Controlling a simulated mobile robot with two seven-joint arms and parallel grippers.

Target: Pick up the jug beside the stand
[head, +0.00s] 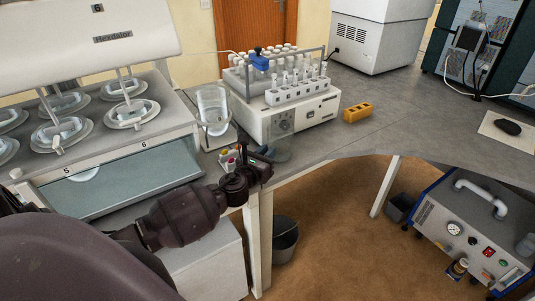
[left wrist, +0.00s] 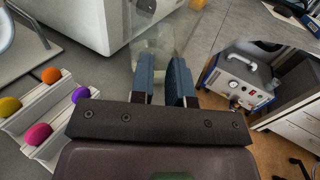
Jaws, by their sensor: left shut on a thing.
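The jug (left wrist: 158,48) is clear, and in the left wrist view it shows faintly just beyond the blue finger pads. My left gripper (left wrist: 162,82) is shut on it, with a narrow gap between the pads. In the head view my left gripper (head: 272,154) is at the bench's front edge, before the white machine with the vial rack. The jug's outline is hard to make out there. A larger glass vessel (head: 212,108) stands upright on a white stand (head: 222,139), left of the gripper. My right gripper is out of view.
A small rack with coloured balls (left wrist: 38,118) is close left of the gripper. The white machine (head: 262,122) is just behind it. An orange block (head: 358,112) lies to the right, with clear bench beyond. A bin (head: 285,240) stands on the floor below.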

